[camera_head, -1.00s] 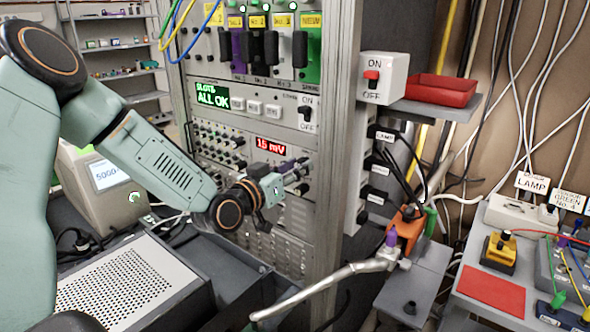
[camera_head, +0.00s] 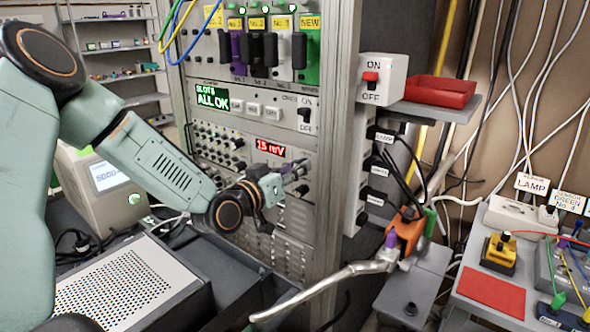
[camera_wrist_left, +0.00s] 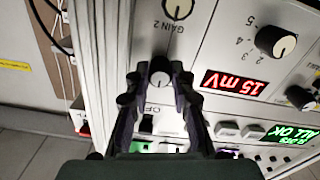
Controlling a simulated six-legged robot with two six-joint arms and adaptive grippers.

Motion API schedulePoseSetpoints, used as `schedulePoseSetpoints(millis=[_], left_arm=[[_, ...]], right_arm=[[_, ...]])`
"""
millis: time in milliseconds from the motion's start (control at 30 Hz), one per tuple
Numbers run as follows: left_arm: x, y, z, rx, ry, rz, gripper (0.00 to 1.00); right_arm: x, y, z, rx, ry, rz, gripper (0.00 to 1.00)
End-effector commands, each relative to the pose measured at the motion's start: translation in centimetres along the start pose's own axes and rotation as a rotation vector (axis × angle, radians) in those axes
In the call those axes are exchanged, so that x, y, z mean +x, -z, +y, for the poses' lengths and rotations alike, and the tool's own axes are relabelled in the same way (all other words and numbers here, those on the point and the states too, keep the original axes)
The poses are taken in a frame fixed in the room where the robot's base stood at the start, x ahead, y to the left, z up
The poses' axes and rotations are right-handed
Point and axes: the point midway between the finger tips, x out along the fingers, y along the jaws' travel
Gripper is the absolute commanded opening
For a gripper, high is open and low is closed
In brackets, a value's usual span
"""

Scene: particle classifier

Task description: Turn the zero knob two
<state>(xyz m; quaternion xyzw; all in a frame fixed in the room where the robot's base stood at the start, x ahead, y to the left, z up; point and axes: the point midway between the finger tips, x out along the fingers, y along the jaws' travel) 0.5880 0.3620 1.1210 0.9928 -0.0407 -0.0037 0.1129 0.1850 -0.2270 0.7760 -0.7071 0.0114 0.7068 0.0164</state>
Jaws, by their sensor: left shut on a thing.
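The zero knob, whose own label I cannot read, is a dark knob with a pale cap (camera_wrist_left: 160,79) on the grey instrument panel (camera_wrist_left: 213,45) in the left wrist view. My left gripper (camera_wrist_left: 157,73) is shut around it, one finger on each side. In the head view my left gripper (camera_head: 293,173) is at the panel beside the red display (camera_head: 270,149), and it hides the knob. The display reads "15 mV" and also shows in the left wrist view (camera_wrist_left: 234,82). My right gripper is not in view.
A GAIN 2 knob (camera_wrist_left: 178,8) and a numbered knob (camera_wrist_left: 275,42) sit near the held knob. Above the display are a row of buttons and an ON/OFF switch (camera_head: 305,113). The rack's upright post (camera_head: 335,150) stands close to the right of the gripper.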

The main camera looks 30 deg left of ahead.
Motion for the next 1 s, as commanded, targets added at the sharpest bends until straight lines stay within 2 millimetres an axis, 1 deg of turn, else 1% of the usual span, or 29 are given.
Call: schedulePoseSetpoints(millis=[167,700,1000], left_arm=[[0.0,-0.2,0.0,-0.121,-0.001,-0.003,0.0],[0.0,-0.3,0.1,-0.621,0.0,-0.002,0.0],[-0.1,-0.3,0.1,-0.837,0.001,-0.003,0.0]], right_arm=[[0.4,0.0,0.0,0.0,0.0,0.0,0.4],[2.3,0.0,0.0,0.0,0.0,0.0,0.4],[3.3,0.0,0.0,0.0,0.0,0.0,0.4]])
